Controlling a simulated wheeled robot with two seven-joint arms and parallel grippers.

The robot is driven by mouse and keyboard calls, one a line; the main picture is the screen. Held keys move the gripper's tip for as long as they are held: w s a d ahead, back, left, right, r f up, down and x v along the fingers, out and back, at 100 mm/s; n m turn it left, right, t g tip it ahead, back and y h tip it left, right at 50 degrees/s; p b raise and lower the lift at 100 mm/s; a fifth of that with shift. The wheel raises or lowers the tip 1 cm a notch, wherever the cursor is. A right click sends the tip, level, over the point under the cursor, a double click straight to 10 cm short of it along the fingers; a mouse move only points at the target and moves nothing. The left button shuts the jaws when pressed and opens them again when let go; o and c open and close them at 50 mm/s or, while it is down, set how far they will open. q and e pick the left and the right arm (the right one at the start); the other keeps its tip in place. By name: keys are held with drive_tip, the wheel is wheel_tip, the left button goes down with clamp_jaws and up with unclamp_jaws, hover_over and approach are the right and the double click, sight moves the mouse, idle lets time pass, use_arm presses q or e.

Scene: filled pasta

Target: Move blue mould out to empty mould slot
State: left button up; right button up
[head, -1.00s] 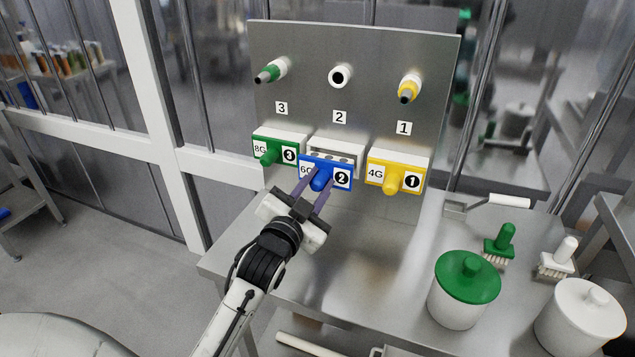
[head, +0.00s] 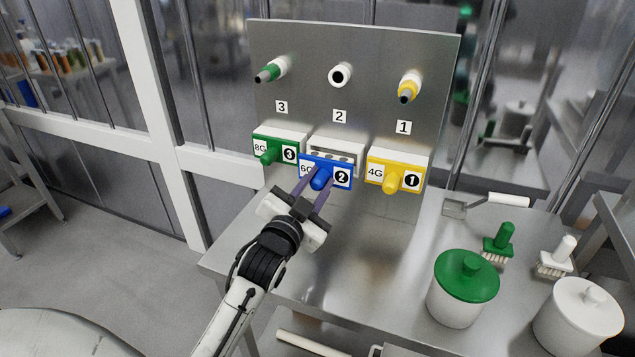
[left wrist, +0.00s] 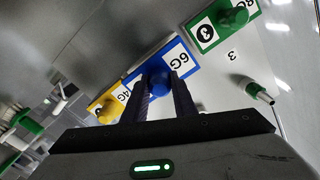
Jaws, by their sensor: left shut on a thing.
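The blue mould (head: 342,180), marked 6G and 2, sits at the middle slot (head: 340,146) under label 2. It stands forward of the slot, whose white frame shows above and behind it; I cannot tell how much of it is still inside. My left gripper (head: 318,187) is shut on the blue mould's round knob. In the left wrist view the fingers (left wrist: 158,97) lie on both sides of the blue knob (left wrist: 158,80), and the blue plate (left wrist: 178,58) shows behind. My right gripper is not in view.
The green mould (head: 279,149) is at left and the yellow mould (head: 398,175) at right. Nozzles (head: 340,75) stick out above. On the right of the steel table (head: 370,275) stand a green-lidded pot (head: 460,300), a white pot (head: 580,318), brushes (head: 498,245) and a scraper (head: 490,203).

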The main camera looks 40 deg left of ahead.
sight(325, 172)
use_arm(q)
drive_tip(key=shift+x, duration=2.15)
drive_tip(key=shift+r, duration=0.3)
idle(0.6)
drive_tip(key=o, duration=1.1)
drive_tip(key=shift+w, duration=0.1)
drive_tip(key=shift+o, duration=1.4)
drive_tip(key=shift+f, duration=0.3)
drive_tip(key=shift+p+v, duration=0.5)
drive_tip(key=shift+v, duration=0.25)
drive_tip(key=shift+p+v, duration=0.8)
drive_tip(key=shift+v, duration=2.05)
